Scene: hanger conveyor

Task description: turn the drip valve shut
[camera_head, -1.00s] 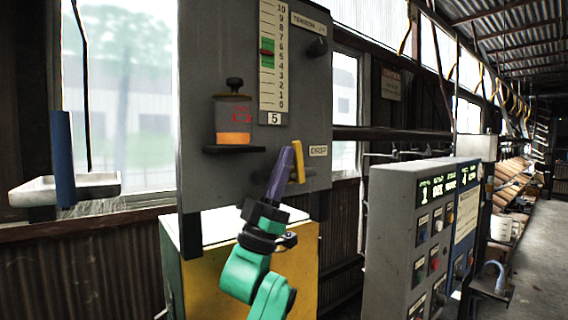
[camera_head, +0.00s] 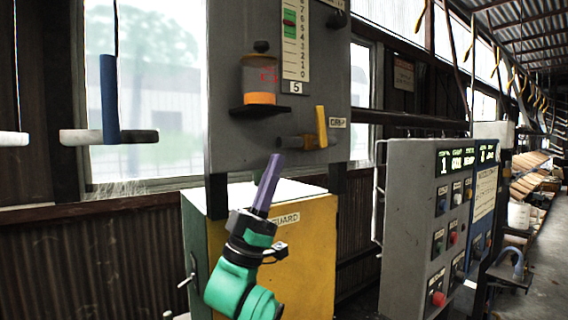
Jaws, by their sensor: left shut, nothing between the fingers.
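The drip valve has a yellow lever (camera_head: 321,127) on a dark brass-coloured stem (camera_head: 293,142), on the grey panel (camera_head: 230,90) beside the "DRIP" label (camera_head: 338,122). The lever stands near upright, tilted slightly. An oiler cup (camera_head: 260,78) with orange fluid sits on a small shelf to the left of the valve. My left gripper (camera_head: 272,162), with purple fingers on a green and black arm, is shut and empty. It appears below and left of the lever, apart from it in the picture. My right gripper is out of view.
A yellow guard box (camera_head: 305,250) stands below the panel. A grey control cabinet (camera_head: 405,210) with lit displays and buttons is to the right. An aisle runs along the far right.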

